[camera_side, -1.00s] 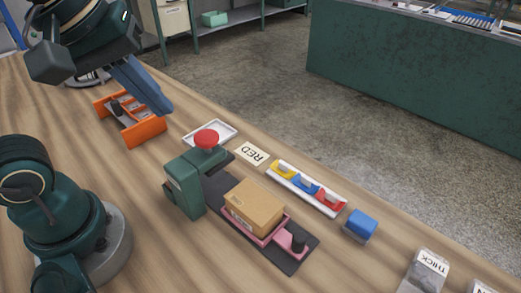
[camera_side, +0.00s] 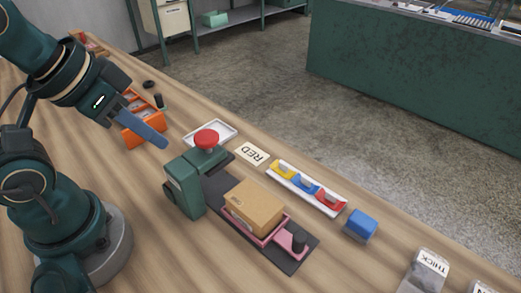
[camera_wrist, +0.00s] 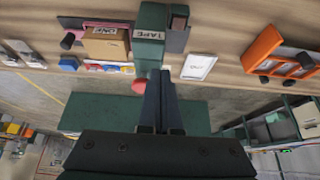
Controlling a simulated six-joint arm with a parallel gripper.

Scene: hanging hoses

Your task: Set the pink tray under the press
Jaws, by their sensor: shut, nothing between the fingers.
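The pink tray (camera_side: 256,238) lies on a dark base strip (camera_side: 285,263) in front of the green press (camera_side: 184,188), with a cardboard box (camera_side: 257,207) on it and a black knob (camera_side: 299,240) at its right end. My gripper (camera_side: 163,143) is shut and empty, up and to the left of the press in the side view. The tray is well apart from it.
An orange holder (camera_side: 143,133) stands beyond my gripper. The THICK bag (camera_side: 427,270) is at lower right.

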